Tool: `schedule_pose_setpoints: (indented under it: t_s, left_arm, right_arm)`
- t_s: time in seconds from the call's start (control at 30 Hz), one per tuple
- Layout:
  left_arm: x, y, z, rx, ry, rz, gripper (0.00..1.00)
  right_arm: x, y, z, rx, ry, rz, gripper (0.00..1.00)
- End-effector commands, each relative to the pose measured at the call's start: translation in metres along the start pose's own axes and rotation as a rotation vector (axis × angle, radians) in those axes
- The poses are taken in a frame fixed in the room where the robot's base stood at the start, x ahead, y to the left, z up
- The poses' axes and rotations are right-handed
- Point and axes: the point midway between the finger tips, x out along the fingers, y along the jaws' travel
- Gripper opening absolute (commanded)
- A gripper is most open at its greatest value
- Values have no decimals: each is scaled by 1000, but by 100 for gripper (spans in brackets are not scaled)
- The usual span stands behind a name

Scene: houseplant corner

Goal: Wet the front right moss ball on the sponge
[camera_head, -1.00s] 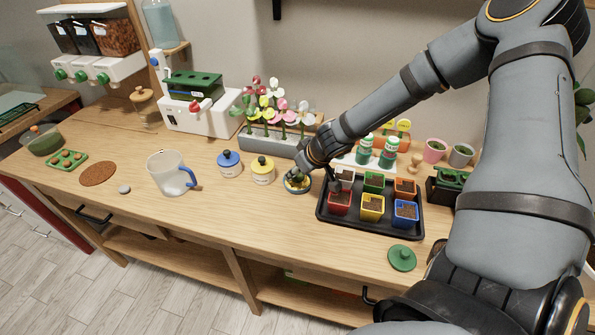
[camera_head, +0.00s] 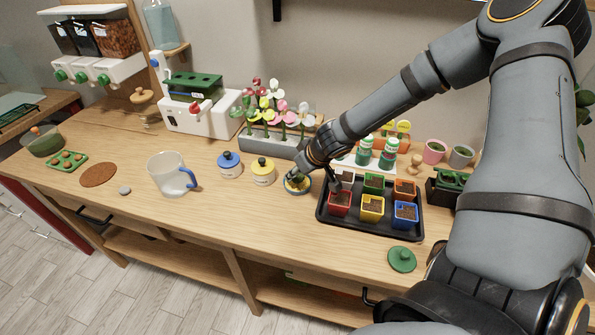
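A small round dish with a blue rim and a yellow sponge-like pad (camera_head: 298,184) stands on the bench left of the black tray. My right gripper (camera_head: 312,171) reaches down at the dish's right and back side, its fingers dark and very small in view. A small dark green shape shows at the pad beside the fingers. I cannot tell whether the fingers hold it or whether it touches the pad. A green tray (camera_head: 82,155) with several brownish balls lies at the far left. I cannot tell whether these are the moss balls. My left gripper is out of view.
A black tray (camera_head: 338,222) with several coloured soil pots stands right of the dish. Yellow-lidded (camera_head: 262,175) and blue-lidded (camera_head: 231,166) jars and a clear jug (camera_head: 168,175) stand left. Flowers (camera_head: 270,112) stand behind. The bench front is mostly clear, except a green lid (camera_head: 402,259).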

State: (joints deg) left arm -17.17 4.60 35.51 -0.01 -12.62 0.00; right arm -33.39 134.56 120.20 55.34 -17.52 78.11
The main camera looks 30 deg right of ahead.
Motion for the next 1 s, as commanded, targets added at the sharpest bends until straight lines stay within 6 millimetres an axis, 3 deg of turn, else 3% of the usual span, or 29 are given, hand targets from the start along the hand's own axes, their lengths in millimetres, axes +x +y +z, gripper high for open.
schedule_pose_setpoints:
  t_s: [0.6,1.0]
  left_arm:
    - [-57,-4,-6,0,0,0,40]
    - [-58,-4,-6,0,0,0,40]
  right_arm:
    - [-54,1,-35,0,3,1,11]
    - [-55,1,-36,0,2,1,11]
